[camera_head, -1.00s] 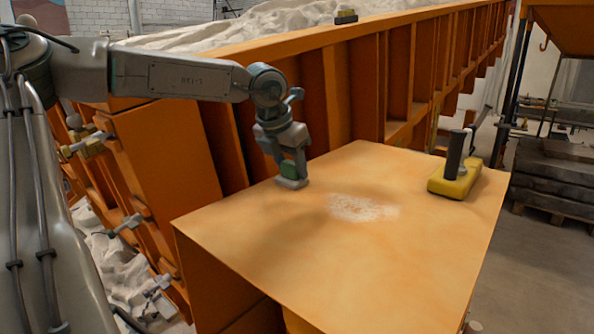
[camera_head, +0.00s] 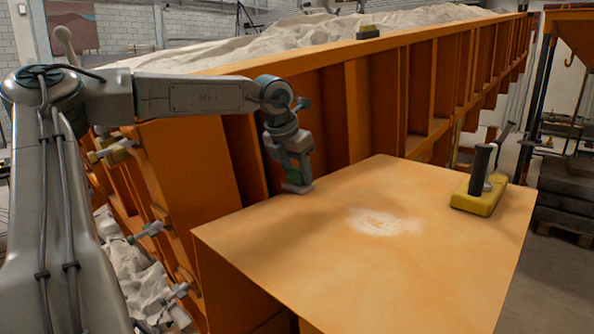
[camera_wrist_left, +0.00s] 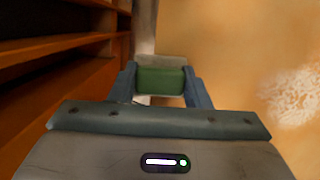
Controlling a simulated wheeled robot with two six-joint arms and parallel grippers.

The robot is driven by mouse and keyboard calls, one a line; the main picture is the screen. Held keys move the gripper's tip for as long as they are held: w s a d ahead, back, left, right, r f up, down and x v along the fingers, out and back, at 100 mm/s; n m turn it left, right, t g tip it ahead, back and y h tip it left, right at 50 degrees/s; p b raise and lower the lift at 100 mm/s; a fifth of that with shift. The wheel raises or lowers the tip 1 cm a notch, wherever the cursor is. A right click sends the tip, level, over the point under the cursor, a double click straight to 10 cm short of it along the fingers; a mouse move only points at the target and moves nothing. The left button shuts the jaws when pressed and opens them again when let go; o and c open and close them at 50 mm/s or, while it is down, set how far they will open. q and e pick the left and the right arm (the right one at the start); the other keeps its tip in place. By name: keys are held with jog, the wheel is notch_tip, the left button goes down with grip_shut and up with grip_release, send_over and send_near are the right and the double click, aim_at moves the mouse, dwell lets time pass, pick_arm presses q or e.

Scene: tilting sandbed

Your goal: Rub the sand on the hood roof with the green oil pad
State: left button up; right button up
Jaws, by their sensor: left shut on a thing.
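The hood roof (camera_head: 300,250) is a flat orange panel. A pale patch of sand (camera_head: 384,222) lies near its middle. My left gripper (camera_head: 297,176) is shut on the green oil pad, at the roof's far left edge, left of the sand. In the left wrist view the green pad (camera_wrist_left: 160,80) sits between the two fingers, and the sand (camera_wrist_left: 297,95) shows at the right, apart from it. I cannot tell whether the pad touches the roof. My right gripper is not in view.
A yellow block with dark upright handles (camera_head: 478,197) stands on the roof's right side. The orange ribbed sandbed wall (camera_head: 375,85) rises behind the roof. The roof's front is clear.

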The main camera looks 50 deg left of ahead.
pick_arm(q)
jog(key=shift+w, duration=0.45)
jog(key=shift+d+f, duration=0.2)
jog(key=shift+d, duration=2.2)
jog(key=shift+w+d+b, duration=0.2)
jog(key=shift+d+b, duration=0.15)
jog(key=shift+d, duration=0.45)
jog(key=shift+w+d, duration=0.15)
jog(key=shift+d, duration=0.75)
jog(key=shift+w+d+r, duration=0.1)
jog(key=shift+w+d, duration=0.05)
jog(key=shift+d, duration=0.4)
jog(key=shift+w+d+r, duration=0.1)
jog(key=shift+d, duration=0.4)
jog(key=shift+d+f+b, duration=0.1)
jog(key=shift+d+b, duration=0.35)
jog(key=shift+d, duration=0.9)
jog(key=shift+w+d, duration=0.1)
jog(key=shift+d, duration=0.15)
